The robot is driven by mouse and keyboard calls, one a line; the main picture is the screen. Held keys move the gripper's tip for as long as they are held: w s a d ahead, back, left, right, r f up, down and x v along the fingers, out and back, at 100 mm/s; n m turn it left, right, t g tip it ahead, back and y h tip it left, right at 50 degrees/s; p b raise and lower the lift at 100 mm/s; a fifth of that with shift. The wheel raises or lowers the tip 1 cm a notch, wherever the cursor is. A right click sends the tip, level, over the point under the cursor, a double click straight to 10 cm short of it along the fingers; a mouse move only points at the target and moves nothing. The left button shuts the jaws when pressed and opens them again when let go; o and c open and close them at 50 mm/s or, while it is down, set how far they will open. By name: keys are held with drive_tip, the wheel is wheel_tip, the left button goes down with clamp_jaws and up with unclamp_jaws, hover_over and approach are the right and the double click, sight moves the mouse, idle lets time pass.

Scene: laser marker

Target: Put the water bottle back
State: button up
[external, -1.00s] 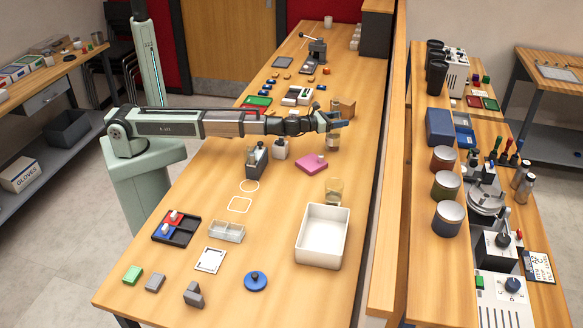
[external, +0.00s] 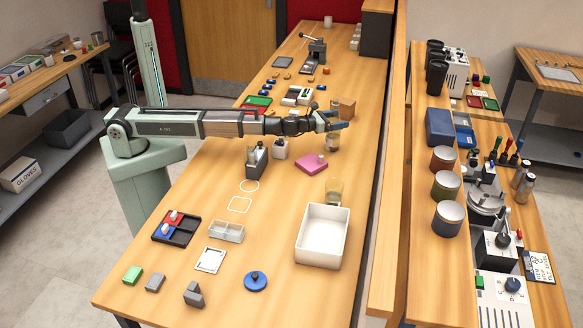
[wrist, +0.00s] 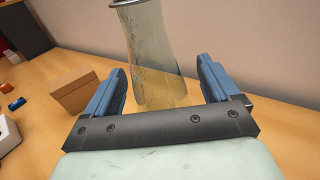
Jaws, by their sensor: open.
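A clear, bottle-like vessel (wrist: 152,55) with a yellowish tint stands between and beyond my fingers in the wrist view. In the external view a clear vessel (external: 333,143) shows just below my gripper, partly hidden by it. My gripper (external: 341,127) is open, with its blue fingers (wrist: 163,88) apart on either side of the vessel; I cannot tell if either touches it. A second clear vessel (external: 334,190) stands nearer the camera, behind the white bin. I cannot tell from looks which one is the water bottle.
A wooden block (wrist: 74,91) stands left of the vessel in the wrist view. A pink block (external: 311,164), a dark holder (external: 257,161), a white bin (external: 322,248) and a grey-white container (external: 280,149) stand nearby. A raised wooden edge (external: 388,200) runs along the right.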

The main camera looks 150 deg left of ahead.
drive_tip(key=s+d, duration=0.2)
drive_tip(key=d, duration=0.9)
drive_tip(key=shift+r, duration=0.3)
